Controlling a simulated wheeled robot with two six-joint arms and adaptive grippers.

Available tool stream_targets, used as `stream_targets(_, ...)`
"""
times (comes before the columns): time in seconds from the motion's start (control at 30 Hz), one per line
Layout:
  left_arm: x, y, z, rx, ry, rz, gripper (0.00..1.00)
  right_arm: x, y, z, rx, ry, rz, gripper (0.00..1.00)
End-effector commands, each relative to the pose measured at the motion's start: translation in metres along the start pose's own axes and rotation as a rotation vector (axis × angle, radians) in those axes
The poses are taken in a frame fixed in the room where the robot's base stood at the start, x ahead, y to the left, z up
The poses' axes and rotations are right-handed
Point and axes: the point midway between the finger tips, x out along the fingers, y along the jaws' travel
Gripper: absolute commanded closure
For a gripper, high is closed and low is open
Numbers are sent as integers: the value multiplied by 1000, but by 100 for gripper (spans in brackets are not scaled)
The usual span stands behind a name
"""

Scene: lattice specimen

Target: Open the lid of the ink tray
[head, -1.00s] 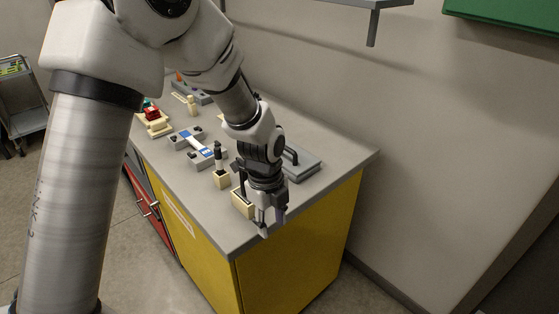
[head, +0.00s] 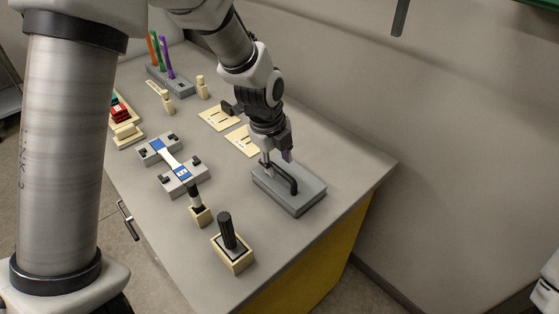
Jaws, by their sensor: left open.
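The ink tray (head: 308,200) is a flat grey box with a lid, at the right part of the table. A black bar handle (head: 287,178) stands on the lid. The lid looks shut. My left gripper (head: 277,159) points down at the far end of the handle, with its fingers open. The fingertips are close to the handle; whether they touch it cannot be told. The gripper partly hides the tray's far edge. My right gripper is out of view.
A black round-handled stamp (head: 228,232) in a beige holder and a smaller one (head: 196,198) stand in front. A grey fixture with a white and blue strip (head: 168,155) lies left. Beige cards (head: 219,117) lie behind. Bare table lies right of the tray.

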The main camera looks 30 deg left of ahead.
Motion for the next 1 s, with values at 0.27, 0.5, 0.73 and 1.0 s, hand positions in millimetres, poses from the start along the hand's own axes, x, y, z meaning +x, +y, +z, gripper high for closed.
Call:
stream_targets(0.27, 29, 0, 0, -1, 0, 0, 59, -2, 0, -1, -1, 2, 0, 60)
stream_targets(0.5, 29, 0, 0, -1, 0, -1, 83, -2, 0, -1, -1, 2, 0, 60)
stream_targets(0.73, 30, 0, 0, -1, 1, 1, 100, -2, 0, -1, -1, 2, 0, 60)
stream_targets(1.0, 27, -1, 0, 0, 1, 23, 100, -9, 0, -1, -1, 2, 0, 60)
